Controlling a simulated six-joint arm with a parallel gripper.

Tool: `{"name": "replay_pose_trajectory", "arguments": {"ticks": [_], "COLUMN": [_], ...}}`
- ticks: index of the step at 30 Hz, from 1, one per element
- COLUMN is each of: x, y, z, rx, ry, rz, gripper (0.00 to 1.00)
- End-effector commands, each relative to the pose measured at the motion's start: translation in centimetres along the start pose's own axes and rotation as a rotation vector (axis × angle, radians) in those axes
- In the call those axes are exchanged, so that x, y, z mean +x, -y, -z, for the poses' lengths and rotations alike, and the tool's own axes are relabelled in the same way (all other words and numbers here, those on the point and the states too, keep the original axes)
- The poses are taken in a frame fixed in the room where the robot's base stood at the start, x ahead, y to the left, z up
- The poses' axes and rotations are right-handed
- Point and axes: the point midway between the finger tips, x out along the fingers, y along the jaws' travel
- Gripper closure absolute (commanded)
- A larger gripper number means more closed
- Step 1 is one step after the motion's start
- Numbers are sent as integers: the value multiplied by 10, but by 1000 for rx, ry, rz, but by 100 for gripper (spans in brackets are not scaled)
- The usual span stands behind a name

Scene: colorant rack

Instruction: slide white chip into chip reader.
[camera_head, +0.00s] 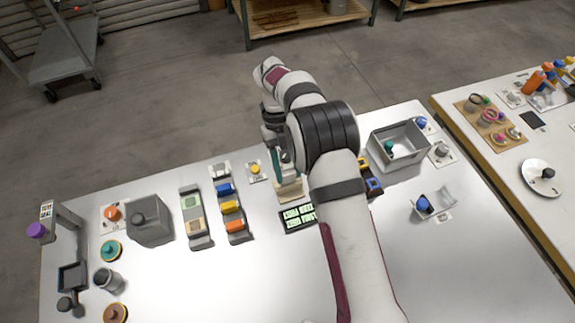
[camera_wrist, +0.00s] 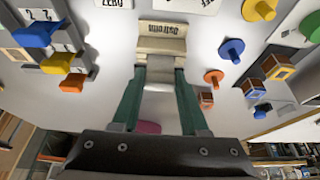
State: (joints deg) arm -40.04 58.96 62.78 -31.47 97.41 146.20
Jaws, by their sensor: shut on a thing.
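The chip reader is a beige block (camera_wrist: 163,30) with dark lettering, at the top middle of the wrist view. In the head view its beige body (camera_head: 290,191) shows just below my gripper, partly covered by my arm. My gripper (camera_wrist: 160,74) has two green fingers pointing at the reader, shut on a pale flat piece, which seems to be the white chip (camera_wrist: 160,68). The chip's far edge is at or very close to the reader's near side; I cannot tell whether it is inside the slot. In the head view my wrist hides the chip.
Left stand holders with blue, yellow and orange pieces (camera_head: 230,207) and a grey box (camera_head: 149,220). Right are small dark-blue and yellow blocks (camera_head: 374,186) and a grey bin (camera_head: 399,159).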

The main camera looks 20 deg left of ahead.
Motion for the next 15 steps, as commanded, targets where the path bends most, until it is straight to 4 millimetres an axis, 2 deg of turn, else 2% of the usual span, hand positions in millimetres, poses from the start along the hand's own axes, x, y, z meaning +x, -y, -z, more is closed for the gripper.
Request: {"name": "replay_pose_trajectory", "arguments": {"ticks": [15], "x": [12], "y": [0], "z": [-5], "rx": [-1], "ry": [0], "rz": [1], "gripper": [100]}}
